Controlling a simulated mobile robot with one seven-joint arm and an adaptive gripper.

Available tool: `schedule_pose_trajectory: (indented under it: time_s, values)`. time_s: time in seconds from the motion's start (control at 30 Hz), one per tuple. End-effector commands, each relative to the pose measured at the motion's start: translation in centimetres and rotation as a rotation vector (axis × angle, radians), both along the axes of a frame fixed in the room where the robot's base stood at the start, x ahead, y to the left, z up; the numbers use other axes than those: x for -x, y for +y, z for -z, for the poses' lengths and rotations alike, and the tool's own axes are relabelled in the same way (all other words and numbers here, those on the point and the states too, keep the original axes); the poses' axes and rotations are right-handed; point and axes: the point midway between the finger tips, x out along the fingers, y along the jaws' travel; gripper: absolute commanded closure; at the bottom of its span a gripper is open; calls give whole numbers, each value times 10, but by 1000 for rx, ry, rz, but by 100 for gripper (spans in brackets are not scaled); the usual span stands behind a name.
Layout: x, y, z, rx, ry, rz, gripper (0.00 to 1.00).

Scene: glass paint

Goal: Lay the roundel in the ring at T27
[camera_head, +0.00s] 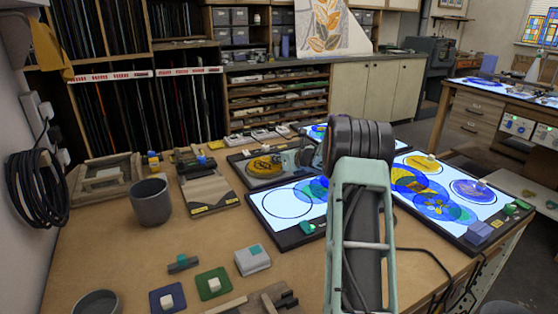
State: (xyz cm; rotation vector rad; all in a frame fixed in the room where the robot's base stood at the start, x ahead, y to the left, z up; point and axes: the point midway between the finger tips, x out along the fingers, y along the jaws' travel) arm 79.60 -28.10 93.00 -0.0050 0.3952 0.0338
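An amber roundel (263,166) lies on a dark-framed tray behind the near light panel. Another amber roundel (423,164) and a blue roundel (473,191) lie on the lit panel at right, with small knobs on them. The near light panel (262,190) shows a black ring outline (288,203), with blue and teal discs overlapping at its right. I cannot read a T27 label or tell which roundel is meant. My arm rises through the middle and covers part of the panels.
A grey cup (151,201) and a wood-and-black block (210,193) stand left of the near panel. Small blocks on green (213,283) and blue (168,298) squares lie in front. Shelves (275,104) stand behind.

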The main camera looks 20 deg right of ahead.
Motion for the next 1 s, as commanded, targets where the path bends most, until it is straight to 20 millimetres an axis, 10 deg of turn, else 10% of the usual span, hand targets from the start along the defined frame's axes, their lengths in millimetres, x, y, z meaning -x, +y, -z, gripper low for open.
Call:
schedule_pose_trajectory:
  time_s: [0.43, 0.47, 0.6, 1.0]
  values:
    - [0, 0, 7, 1, -3, 0, 100]
    - [0, 0, 6, 1, -2, 0, 81]
    - [0, 0, 6, 0, -2, 0, 67]
    - [2, 0, 2, 1, -2, 0, 67]
